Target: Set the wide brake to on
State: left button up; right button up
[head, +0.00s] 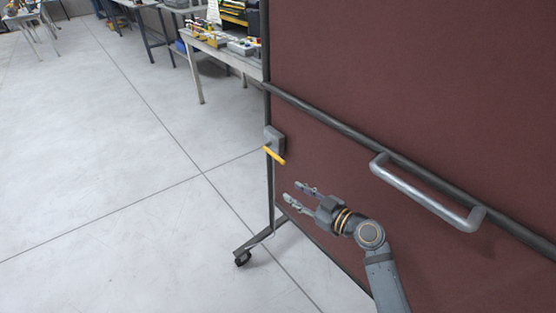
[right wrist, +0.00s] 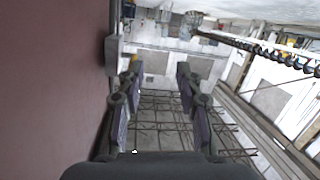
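The brake appears as a yellow lever (head: 275,156) on a grey box (head: 274,137) at the left edge of a maroon panel. The lever slants down to the right in the head view; I see no on or off marks. My right gripper (head: 292,191) is open and empty, below and slightly right of the lever, apart from it. In the right wrist view my two fingers (right wrist: 158,88) stand wide apart. The grey box (right wrist: 113,50) and a small bit of yellow (right wrist: 134,58) show beyond the left finger, which partly hides them. My left gripper is not in view.
The maroon panel (head: 420,90) stands close beside my right arm. A dark rail (head: 340,128) and a grey bar handle (head: 425,190) project from it. A caster foot (head: 243,257) is at its lower left. Workbenches stand behind; the floor (head: 110,170) at left is clear.

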aim_at(278, 157)
jog(key=w+a+r+t, duration=0.1)
jog(key=w, duration=0.3)
jog(key=w+a+r+p, duration=0.1)
jog(key=w+a, duration=0.1)
jog(key=w, duration=0.2)
jog(key=w+a+r+t+p, duration=0.1)
jog(key=w, duration=0.3)
jog(key=shift+w+a+t, duration=0.1)
jog(key=shift+a+t, duration=0.2)
jog(key=shift+a, duration=0.05)
grip_shut()
